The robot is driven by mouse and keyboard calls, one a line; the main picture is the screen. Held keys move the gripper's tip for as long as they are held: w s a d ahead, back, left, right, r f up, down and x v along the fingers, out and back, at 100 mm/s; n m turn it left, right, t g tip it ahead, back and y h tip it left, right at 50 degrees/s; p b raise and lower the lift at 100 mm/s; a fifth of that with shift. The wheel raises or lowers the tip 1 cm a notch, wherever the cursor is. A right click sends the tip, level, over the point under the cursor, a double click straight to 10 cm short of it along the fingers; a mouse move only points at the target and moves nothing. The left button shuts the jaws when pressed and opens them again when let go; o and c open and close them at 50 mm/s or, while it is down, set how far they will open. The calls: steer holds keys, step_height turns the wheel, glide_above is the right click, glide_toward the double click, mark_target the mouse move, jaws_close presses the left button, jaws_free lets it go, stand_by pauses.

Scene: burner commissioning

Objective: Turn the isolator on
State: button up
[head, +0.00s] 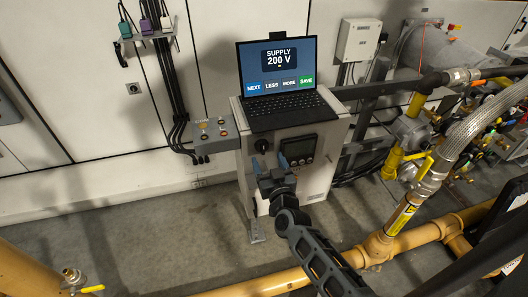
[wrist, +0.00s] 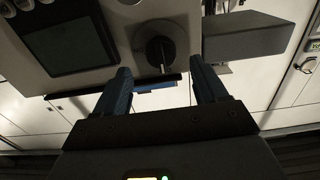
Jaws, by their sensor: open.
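A black rotary knob (head: 262,146), which looks like the isolator, is on the front of the grey control box (head: 319,173), left of its dark display (head: 299,149). In the wrist view the knob (wrist: 160,50) shows its raised grip near vertical, with a small pale mark at its lower end. My gripper (head: 269,164) is open and empty in front of the box, just below the knob in the head view. In the wrist view the knob lies between and beyond the two blue fingers, apparently untouched.
A laptop (head: 276,72) reading "SUPPLY 200 V" stands on the box. A grey button box (head: 214,131) is at its left. Yellow pipes (head: 390,240) run on the right.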

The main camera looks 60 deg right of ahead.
mark_target(263, 151)
steer(key=shift+x, duration=2.25)
steer(key=shift+a, duration=0.1)
steer(key=c, duration=1)
steer(key=shift+c, duration=0.3)
